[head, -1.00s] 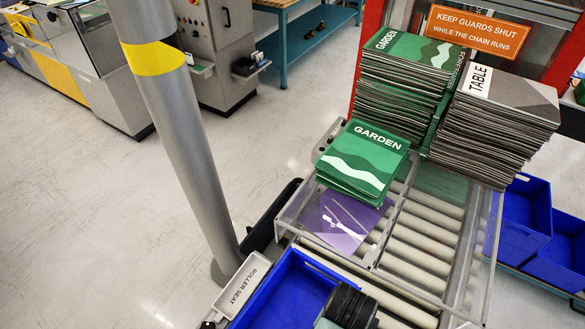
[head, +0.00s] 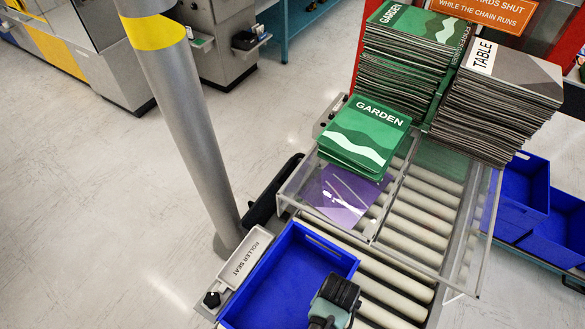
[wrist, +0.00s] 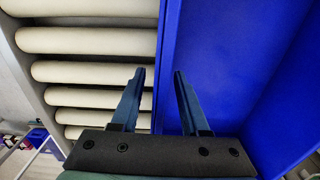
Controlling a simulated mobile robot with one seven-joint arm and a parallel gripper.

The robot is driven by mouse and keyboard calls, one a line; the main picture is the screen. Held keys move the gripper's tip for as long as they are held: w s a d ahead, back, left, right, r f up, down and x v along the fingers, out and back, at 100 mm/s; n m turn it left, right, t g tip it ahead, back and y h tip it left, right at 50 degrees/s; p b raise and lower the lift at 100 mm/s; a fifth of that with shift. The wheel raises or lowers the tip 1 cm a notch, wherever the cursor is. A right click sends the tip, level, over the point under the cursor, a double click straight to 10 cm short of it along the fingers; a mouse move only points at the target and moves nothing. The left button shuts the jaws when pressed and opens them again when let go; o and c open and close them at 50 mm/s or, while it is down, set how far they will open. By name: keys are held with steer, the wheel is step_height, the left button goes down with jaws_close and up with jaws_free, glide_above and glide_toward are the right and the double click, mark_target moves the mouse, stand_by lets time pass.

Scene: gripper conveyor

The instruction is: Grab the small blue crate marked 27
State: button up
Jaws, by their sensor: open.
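An open, empty blue crate (head: 262,312) sits on the rollers at the bottom centre of the head view. No number 27 shows on it. In the wrist view its near wall (wrist: 171,40) runs up the middle and its inside fills the right. My gripper (wrist: 159,75) is open and empty. One finger is over the rollers side and the other over the crate side, with the rim lined up between them. I cannot tell how far above the rim the tips are. In the head view my wrist hides part of the crate's right side, and the fingers are hidden.
Conveyor rollers (head: 417,220) run beside the crate. A clear guard (head: 480,262) stands along them. Green GARDEN stacks (head: 366,135) and a TABLE stack (head: 497,110) rise behind. More blue crates (head: 527,185) stand at right. A grey post (head: 190,130) stands left.

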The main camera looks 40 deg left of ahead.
jaws_close()
stand_by(1.4)
